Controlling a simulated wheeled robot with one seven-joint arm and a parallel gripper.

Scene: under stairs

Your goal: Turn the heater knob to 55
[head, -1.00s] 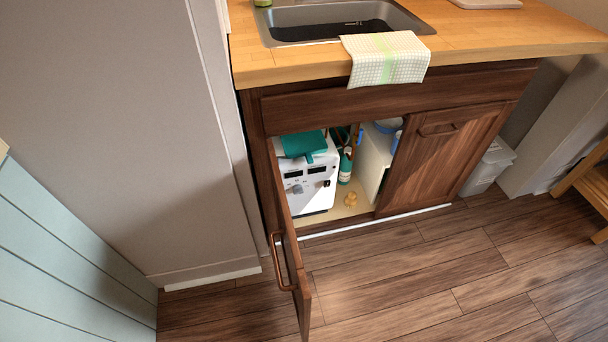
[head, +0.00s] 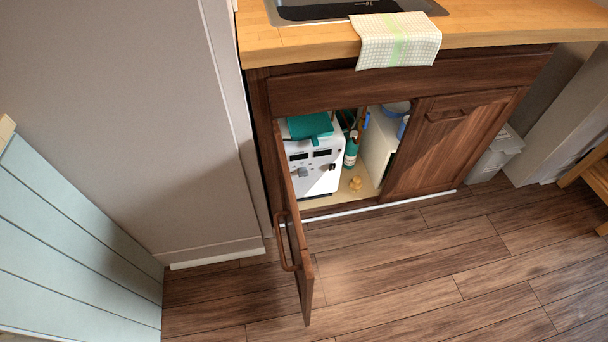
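A white box-shaped appliance (head: 322,180), which looks like the heater, stands inside the open left side of the sink cabinet. Its front carries dark displays and small knobs, one grey knob (head: 303,172) at left and a dark one at right. Their markings are too small to read. A teal cloth or dustpan-like thing (head: 310,126) lies on its top. The open cabinet door (head: 292,225) stands out toward me and hides the appliance's left edge. My gripper is not in view.
A green bottle (head: 351,152) and a small yellow object (head: 355,183) are right of the appliance. The right cabinet door (head: 448,145) is shut. A checkered towel (head: 398,42) hangs over the counter edge. A grey bin (head: 496,155) stands at right. The floor in front is clear.

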